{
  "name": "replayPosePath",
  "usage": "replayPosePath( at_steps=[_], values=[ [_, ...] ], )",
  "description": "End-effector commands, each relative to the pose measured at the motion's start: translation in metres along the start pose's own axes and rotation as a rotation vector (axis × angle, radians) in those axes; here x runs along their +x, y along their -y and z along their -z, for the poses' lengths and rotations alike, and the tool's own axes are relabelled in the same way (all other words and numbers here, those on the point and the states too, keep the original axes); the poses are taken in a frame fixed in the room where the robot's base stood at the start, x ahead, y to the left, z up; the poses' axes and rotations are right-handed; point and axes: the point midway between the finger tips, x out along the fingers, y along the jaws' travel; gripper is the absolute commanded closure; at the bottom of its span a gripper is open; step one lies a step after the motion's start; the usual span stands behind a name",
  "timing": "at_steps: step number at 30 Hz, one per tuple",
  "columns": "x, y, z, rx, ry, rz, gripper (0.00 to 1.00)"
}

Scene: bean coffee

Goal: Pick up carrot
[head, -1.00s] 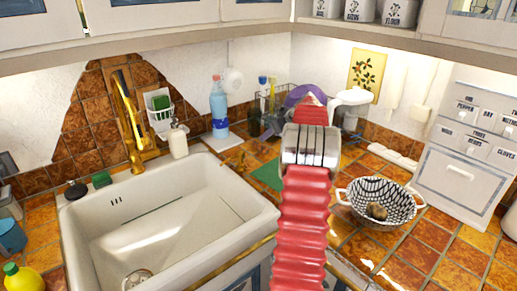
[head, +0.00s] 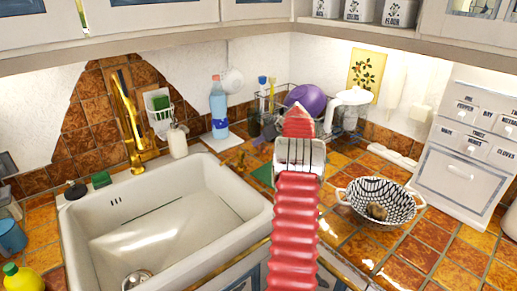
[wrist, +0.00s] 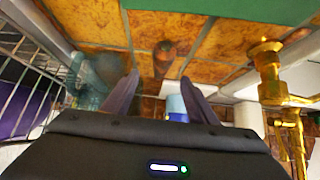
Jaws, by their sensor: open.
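In the wrist view, my gripper (wrist: 160,77) is open and empty, its two dark fingers spread apart. A brown-orange elongated thing, likely the carrot (wrist: 164,54), lies on the tiled counter beyond the fingertips, roughly in line with the gap between them. It is blurred, so I cannot be sure of it. In the head view, my red arm reaches over the counter and the dark gripper shows only partly beside it. I cannot make out the carrot clearly there.
A blue bottle (head: 219,108) stands by the wall, and a golden faucet (head: 130,125) rises behind the white sink (head: 230,211). A dish rack (wrist: 28,75) is left in the wrist view. A patterned colander (head: 404,208) stands right of my arm. A green mat (wrist: 215,20) lies on the counter.

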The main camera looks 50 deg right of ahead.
Motion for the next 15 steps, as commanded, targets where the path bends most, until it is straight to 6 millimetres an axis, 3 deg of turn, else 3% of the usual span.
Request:
replayPosePath(
  at_steps=[15],
  values=[
    [0.048, 0.001, -0.003, 0.0, 0.0, 0.001, 0.47]
  ],
)
